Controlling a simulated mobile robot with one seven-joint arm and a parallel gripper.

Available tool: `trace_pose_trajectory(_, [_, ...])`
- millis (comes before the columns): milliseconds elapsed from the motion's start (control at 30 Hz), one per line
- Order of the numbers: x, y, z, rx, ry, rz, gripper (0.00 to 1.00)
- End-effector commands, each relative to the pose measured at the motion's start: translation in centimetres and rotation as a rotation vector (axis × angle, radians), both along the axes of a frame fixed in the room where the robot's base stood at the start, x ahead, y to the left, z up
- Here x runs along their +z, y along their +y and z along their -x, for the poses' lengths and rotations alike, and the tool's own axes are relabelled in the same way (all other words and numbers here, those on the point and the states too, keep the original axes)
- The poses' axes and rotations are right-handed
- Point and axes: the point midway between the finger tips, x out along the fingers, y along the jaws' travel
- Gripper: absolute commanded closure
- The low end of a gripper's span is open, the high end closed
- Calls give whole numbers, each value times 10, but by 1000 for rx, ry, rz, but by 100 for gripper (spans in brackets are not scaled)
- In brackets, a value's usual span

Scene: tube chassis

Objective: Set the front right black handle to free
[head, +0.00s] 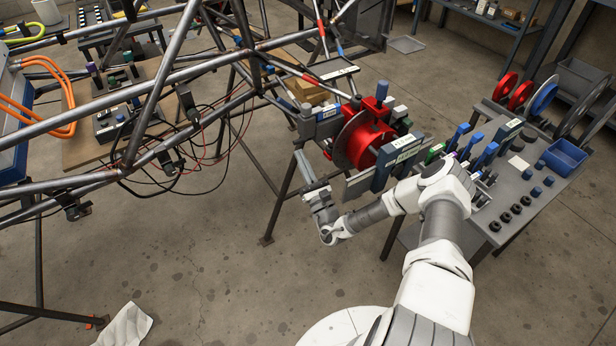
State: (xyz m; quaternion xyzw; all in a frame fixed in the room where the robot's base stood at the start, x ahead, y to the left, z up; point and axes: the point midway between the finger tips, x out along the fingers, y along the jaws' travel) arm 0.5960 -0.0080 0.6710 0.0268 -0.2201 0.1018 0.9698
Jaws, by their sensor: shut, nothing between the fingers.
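A red hub with a grey disc (369,143) is mounted at the right end of the tube chassis (215,75). Small black parts sit around it, one (403,125) at its right side. I cannot tell which of them is the front right black handle, or how it is set. My arm reaches up from the lower right and bends left in front of the hub. My gripper (301,160) is shut and empty, at the lower left of the hub and near a chassis stand leg. Its fingertips are small, and I cannot tell whether they touch anything.
Labelled dark panels (398,160) stand between the hub and my forearm. A grey workbench (515,200) to the right holds blue and black parts, red and blue discs, and a blue bin (566,157). Cables hang from the chassis at left. The floor in front is mostly clear.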

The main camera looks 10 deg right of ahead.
Motion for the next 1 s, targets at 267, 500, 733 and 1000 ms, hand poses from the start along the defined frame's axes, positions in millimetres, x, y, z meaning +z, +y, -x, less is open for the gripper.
trace_pose_trajectory(267, [28, -3, 7, -1, 2, 1, 100])
trace_pose_trajectory(500, [31, -3, 8, -2, 2, 0, 100])
trace_pose_trajectory(733, [31, -3, 8, -1, 3, -3, 100])
trace_pose_trajectory(1000, [44, -1, 9, 0, 23, -96, 100])
